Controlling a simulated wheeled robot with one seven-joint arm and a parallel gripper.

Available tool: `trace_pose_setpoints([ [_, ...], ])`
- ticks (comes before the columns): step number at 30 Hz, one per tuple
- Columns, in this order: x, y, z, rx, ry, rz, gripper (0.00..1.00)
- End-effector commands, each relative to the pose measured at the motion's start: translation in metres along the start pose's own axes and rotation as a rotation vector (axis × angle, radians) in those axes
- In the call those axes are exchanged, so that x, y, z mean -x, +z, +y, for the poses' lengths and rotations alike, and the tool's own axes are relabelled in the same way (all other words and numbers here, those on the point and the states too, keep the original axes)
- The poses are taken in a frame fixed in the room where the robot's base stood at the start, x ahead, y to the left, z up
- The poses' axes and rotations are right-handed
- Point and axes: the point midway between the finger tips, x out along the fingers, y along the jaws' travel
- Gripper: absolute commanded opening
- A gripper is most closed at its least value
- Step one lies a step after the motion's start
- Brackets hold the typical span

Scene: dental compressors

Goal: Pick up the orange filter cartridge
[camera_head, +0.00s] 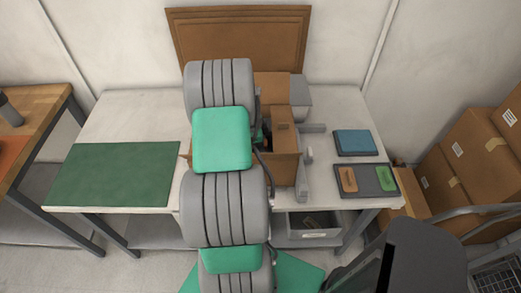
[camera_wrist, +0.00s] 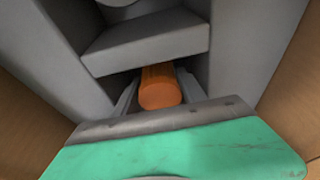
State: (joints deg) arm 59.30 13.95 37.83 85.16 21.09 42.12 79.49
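The orange filter cartridge (camera_wrist: 160,87) shows in the wrist view as a short cylinder, end towards the camera. My gripper (camera_wrist: 157,92) points at it, with one light grey finger on each side. The cartridge lies between the fingers. The left finger seems to have a small dark gap beside it; I cannot tell whether either finger presses on the cartridge. Grey walls and a grey block surround this spot. In the head view my arm hides the cartridge and my gripper.
A table (camera_head: 115,125) carries a green mat (camera_head: 115,174), an open cardboard box (camera_head: 285,140) behind my arm, a blue book (camera_head: 354,142) and a dark tray (camera_head: 367,192) with two small pads. A grey bin (camera_head: 314,231) sits below. Cartons (camera_head: 480,140) are stacked at right.

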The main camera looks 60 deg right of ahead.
Motion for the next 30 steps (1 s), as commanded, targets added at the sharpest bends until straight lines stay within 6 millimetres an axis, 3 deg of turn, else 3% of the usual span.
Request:
trace_pose_setpoints([
  [17,0.001,0.001,0.000,0.002,-0.001,0.000,0.00],
  [25,0.002,0.000,0.000,0.002,-0.002,0.000,0.00],
  [30,0.015,-0.003,-0.001,0.002,-0.003,0.000,0.00],
])
